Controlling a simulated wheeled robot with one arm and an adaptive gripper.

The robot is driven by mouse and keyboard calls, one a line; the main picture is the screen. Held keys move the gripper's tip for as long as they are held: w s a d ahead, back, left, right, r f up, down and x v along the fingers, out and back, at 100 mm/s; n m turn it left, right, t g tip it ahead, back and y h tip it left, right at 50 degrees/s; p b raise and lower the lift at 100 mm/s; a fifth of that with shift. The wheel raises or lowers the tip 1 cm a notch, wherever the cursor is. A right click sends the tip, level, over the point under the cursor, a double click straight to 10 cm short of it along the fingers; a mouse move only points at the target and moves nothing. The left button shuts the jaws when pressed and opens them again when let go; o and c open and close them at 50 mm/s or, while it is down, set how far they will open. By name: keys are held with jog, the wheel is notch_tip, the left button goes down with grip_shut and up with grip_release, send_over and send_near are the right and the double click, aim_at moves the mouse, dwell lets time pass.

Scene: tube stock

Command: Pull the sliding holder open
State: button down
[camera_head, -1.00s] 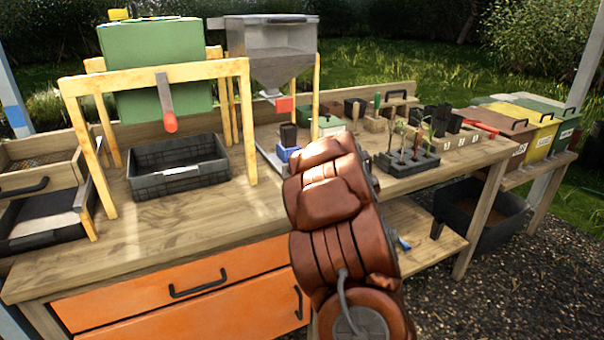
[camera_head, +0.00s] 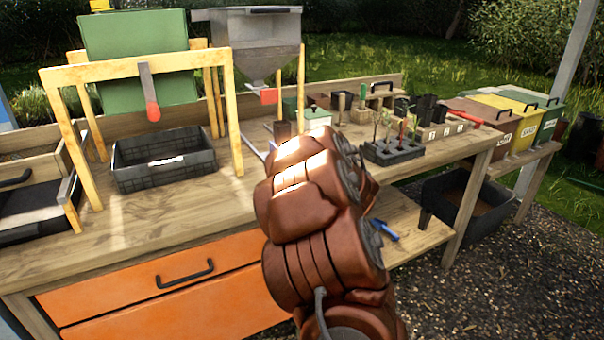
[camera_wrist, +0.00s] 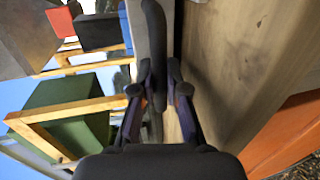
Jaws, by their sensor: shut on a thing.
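The sliding holder shows in the wrist view as a pale grey base (camera_wrist: 141,20) with a blue block (camera_wrist: 125,28) and a black pot (camera_wrist: 97,32) on it. A long black bar (camera_wrist: 154,40), apparently its handle, runs between the fingers of my gripper (camera_wrist: 160,88). My gripper is shut on this bar. In the head view my brown arm hides my gripper and most of the holder; a strip of grey rail (camera_head: 256,148) shows left of the arm.
The grey hopper (camera_head: 257,45) with its red tip (camera_head: 268,96) stands above the bench (camera_head: 130,230). A wooden frame (camera_head: 232,110) and black crate (camera_head: 128,178) are to the left. A seedling tray (camera_head: 393,152) is to the right. Orange drawers (camera_head: 130,290) are below.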

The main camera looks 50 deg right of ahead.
jog(key=c, duration=1.4)
grip_release()
jog(key=shift+c, duration=0.2)
jog(key=v, duration=1.2)
